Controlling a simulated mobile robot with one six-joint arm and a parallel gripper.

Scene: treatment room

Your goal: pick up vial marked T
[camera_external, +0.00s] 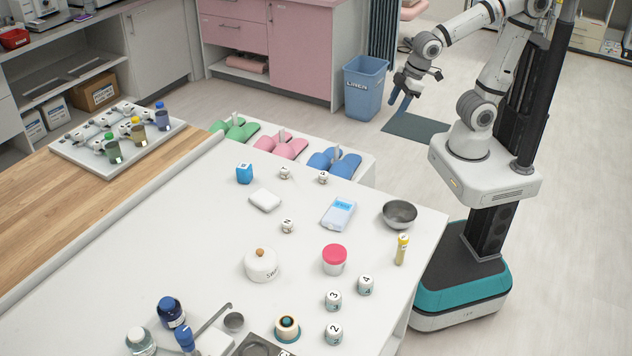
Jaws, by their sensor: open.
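My gripper (413,87) is open and empty. It hangs in the air beyond the far right side of the white table (205,225), near a blue bin, well away from the things on the table. Small white lettered pieces stand on the table: one at the back (284,173), one to its right (323,178) and one nearer (288,226). Their marks are too small to read surely. I cannot tell which thing bears the T.
The blue bin (364,88) stands on the floor.

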